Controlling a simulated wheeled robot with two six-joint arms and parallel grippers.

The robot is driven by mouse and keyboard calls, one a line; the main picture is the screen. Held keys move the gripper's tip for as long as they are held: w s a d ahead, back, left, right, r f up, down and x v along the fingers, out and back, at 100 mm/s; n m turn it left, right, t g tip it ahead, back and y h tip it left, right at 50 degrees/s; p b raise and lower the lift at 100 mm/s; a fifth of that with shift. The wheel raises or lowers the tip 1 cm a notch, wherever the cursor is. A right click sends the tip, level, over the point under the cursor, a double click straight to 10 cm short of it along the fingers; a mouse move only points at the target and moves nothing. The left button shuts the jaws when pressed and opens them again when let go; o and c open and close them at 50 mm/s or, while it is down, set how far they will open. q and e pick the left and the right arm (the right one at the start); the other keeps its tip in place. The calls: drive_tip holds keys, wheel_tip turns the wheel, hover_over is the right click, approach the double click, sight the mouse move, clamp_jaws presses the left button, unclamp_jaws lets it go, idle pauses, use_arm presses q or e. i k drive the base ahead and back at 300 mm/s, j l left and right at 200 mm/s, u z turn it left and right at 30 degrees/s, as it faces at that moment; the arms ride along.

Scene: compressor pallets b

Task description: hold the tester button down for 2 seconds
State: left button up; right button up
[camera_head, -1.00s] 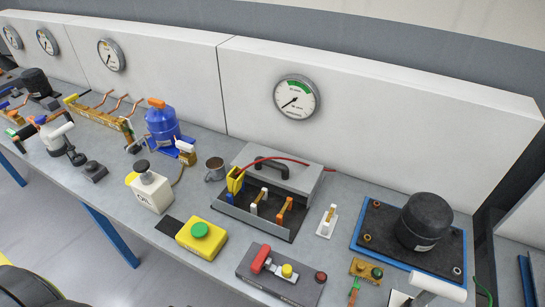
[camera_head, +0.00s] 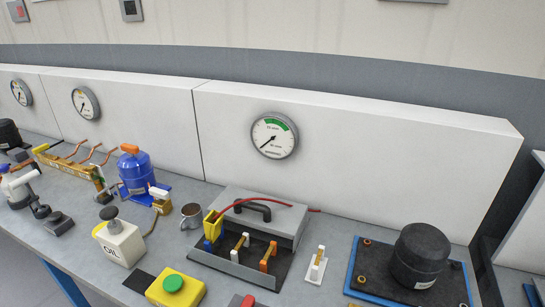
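A yellow box (camera_head: 157,293) with a round green button (camera_head: 173,284) sits at the front of the bench, its lower part cut off by the bottom edge. Nothing touches the green button. A grey box with a red part (camera_head: 246,301) just shows at the bottom edge; most of it is out of view. I cannot tell from labels which one is the tester. A round gauge (camera_head: 273,137) with a green band is on the white panel behind, its needle pointing down and left. Neither of my grippers is in view.
A grey case (camera_head: 263,207) with upright clips stands behind the yellow box. A black compressor (camera_head: 419,256) sits on a blue-edged pallet (camera_head: 349,273) at right.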

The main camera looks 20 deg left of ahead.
sight(173, 282)
drive_tip(key=u, duration=1.2)
